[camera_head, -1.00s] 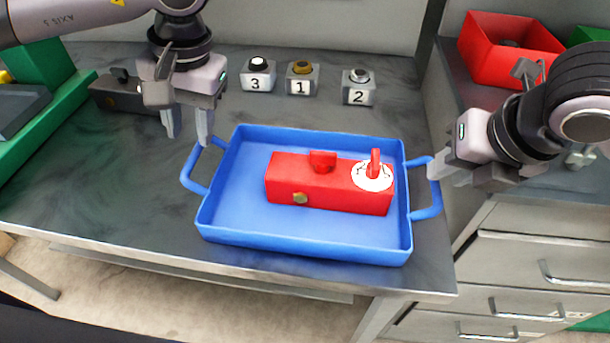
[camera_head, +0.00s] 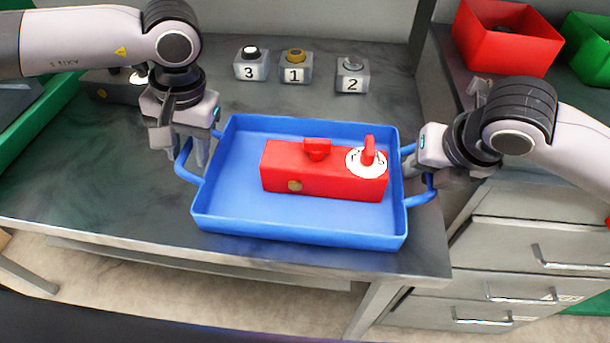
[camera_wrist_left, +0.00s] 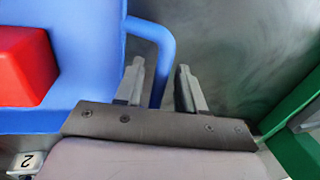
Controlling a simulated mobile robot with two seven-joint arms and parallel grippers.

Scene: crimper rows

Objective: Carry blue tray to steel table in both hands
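The blue tray (camera_head: 300,227) rests on a dark grey worktop (camera_head: 100,190) and carries a red box (camera_head: 325,180) with a red knob and a white dial. My left gripper (camera_head: 192,155) is at the tray's left handle (camera_head: 182,160). In the left wrist view, my left gripper (camera_wrist_left: 162,78) is open, with one finger on each side of the blue handle (camera_wrist_left: 164,55), and gaps show. My right gripper (camera_head: 422,165) is at the tray's right handle (camera_head: 422,196); its fingers are largely hidden, so its grip is unclear. I cannot tell which surface is the steel table.
Small blocks numbered 3 (camera_head: 251,66), 1 (camera_head: 295,69) and 2 (camera_head: 350,76) stand behind the tray. A red bin (camera_head: 505,42) and a green bin (camera_head: 588,50) are at back right, above a drawer cabinet (camera_head: 530,245). A green-edged fixture (camera_head: 40,115) is at left.

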